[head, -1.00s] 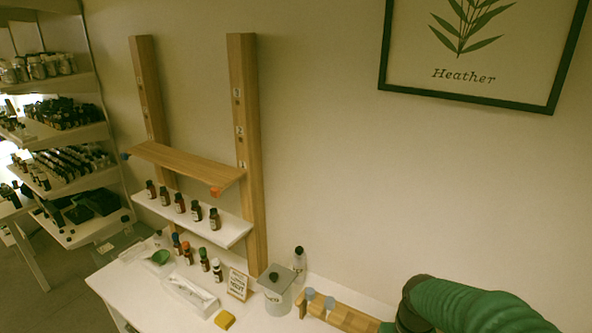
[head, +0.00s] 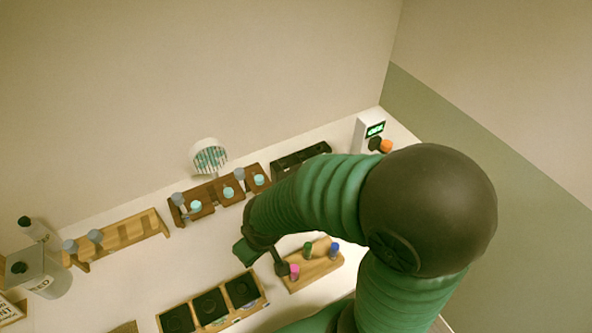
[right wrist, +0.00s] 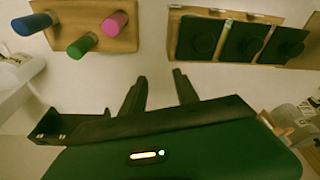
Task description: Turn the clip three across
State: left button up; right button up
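Nothing in the current views can be named as the clip with certainty. A wooden holder (head: 262,301) with three black square pieces (head: 210,304) lies at the front of the table; these black pieces (right wrist: 244,43) also show at the upper right of the right wrist view. My right gripper (right wrist: 161,77) is open, with its two dark fingers apart and nothing between them. In the head view my right gripper (head: 279,264) is over the table by a small peg board, partly hidden by its own arm. My left gripper is not in view.
A wooden board (head: 318,272) carries pink, green and blue pegs. Behind stand a brown rack (head: 215,189) with cyan-topped bottles, a black rack (head: 301,158) and a device with a green display (head: 374,130). A lidded canister (head: 45,275) and a lighter rack (head: 125,235) are at left.

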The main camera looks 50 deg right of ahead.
aim_at(259, 179)
jog(key=z, duration=0.35)
jog(key=k+z, duration=0.15)
jog(key=z, duration=0.55)
jog(key=i, duration=0.2)
